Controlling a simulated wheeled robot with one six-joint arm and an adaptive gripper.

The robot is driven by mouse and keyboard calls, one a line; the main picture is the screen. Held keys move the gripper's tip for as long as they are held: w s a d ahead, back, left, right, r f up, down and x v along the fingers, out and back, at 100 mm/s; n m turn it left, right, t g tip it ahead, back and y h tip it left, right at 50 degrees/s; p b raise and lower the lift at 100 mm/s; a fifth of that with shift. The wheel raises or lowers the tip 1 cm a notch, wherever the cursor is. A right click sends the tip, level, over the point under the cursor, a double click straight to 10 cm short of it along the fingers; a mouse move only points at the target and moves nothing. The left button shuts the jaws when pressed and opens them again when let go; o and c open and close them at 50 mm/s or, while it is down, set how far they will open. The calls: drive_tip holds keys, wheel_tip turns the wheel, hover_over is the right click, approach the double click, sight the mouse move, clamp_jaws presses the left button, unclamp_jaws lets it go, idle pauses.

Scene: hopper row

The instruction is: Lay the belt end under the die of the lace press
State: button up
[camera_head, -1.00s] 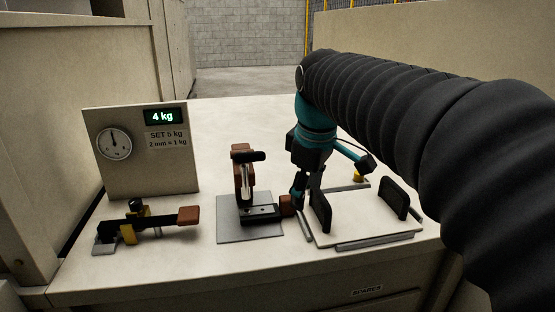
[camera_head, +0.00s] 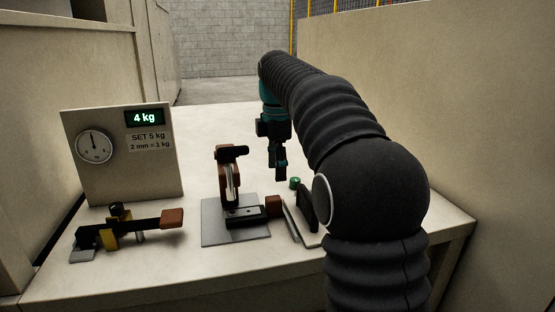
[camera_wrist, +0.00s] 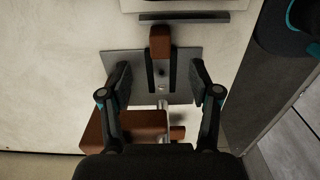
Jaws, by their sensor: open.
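The lace press appears to be the small device (camera_head: 229,185) with a brown upright, black top and silver rod, on a grey plate (camera_head: 212,232). Its low black base ends in a brown block (camera_head: 273,205) at the right. In the wrist view its brown body (camera_wrist: 140,128) shows from above, with the black rails and brown block (camera_wrist: 160,42) beyond. My gripper (camera_head: 281,176) is open and empty, behind and right of the press in the head view. In the wrist view my gripper (camera_wrist: 160,74) has its fingers apart over the press's two sides. I cannot make out a belt end.
A gauge panel (camera_head: 115,180) reading 4 kg stands at the left. A yellow and black tool (camera_head: 112,230) with a brown handle lies before it. A pale board with a black upright (camera_head: 306,207) is partly hidden by my arm. A green knob (camera_head: 295,183) shows beside it.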

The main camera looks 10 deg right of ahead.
sight(262, 211)
wheel_tip(262, 211, down, 11)
drive_tip(key=shift+r+b, duration=0.1)
drive_tip(key=shift+b, duration=0.95)
clamp_jaws()
drive_tip(key=c, duration=0.7)
unclamp_jaws()
clamp_jaws()
drive_tip(key=shift+r, duration=0.1)
drive_tip(key=shift+r+p, duration=0.15)
drive_tip(key=shift+p, duration=0.25)
drive_tip(key=shift+a, duration=0.1)
drive_tip(key=shift+a+p, duration=0.6)
drive_tip(key=shift+a, duration=1.3)
